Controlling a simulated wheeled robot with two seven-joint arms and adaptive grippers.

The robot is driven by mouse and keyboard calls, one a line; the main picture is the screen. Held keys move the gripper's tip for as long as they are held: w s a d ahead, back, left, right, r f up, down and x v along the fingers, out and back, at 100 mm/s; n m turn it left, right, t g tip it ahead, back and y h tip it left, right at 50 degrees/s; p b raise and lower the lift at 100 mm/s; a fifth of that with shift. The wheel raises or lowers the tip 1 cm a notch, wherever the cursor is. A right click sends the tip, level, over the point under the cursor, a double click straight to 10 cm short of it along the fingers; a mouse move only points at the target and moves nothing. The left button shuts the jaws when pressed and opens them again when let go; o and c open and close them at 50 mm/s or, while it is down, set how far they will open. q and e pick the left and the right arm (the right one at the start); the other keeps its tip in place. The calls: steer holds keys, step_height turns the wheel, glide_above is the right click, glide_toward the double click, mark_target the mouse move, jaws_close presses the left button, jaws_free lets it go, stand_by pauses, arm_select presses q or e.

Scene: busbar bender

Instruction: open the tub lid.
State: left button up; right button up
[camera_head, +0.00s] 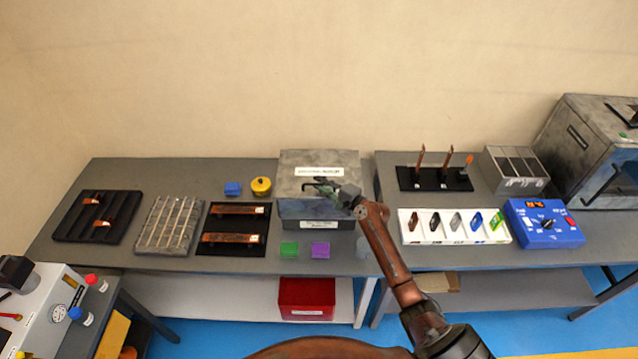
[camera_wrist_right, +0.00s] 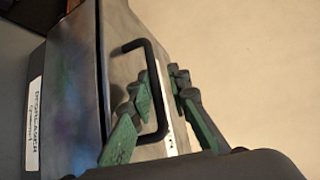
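The tub (camera_head: 315,210) is a grey metal box at the back middle of the bench, with its lid (camera_head: 318,163) down on top. In the right wrist view the lid (camera_wrist_right: 120,30) carries a black bar handle (camera_wrist_right: 153,75); a dark seam parts the lid from the tub body (camera_wrist_right: 75,85). My right gripper (camera_head: 328,187) is over the lid. In the wrist view its green-padded fingers (camera_wrist_right: 160,82) are apart, one on each side of the handle's outer bar. Contact with the handle cannot be told. My left gripper is not in view.
A green block (camera_head: 289,249) and a purple block (camera_head: 320,250) sit before the tub. A yellow pot (camera_head: 261,186) and a blue block (camera_head: 232,188) are to its left. A white tray (camera_head: 405,230) and a blue meter (camera_head: 545,238) stand right. The wall is behind.

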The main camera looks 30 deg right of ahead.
steer(key=shift+p+v, duration=0.85)
steer(key=shift+v, duration=1.5)
steer(key=shift+p+v, duration=0.55)
steer(key=shift+v, duration=1.3)
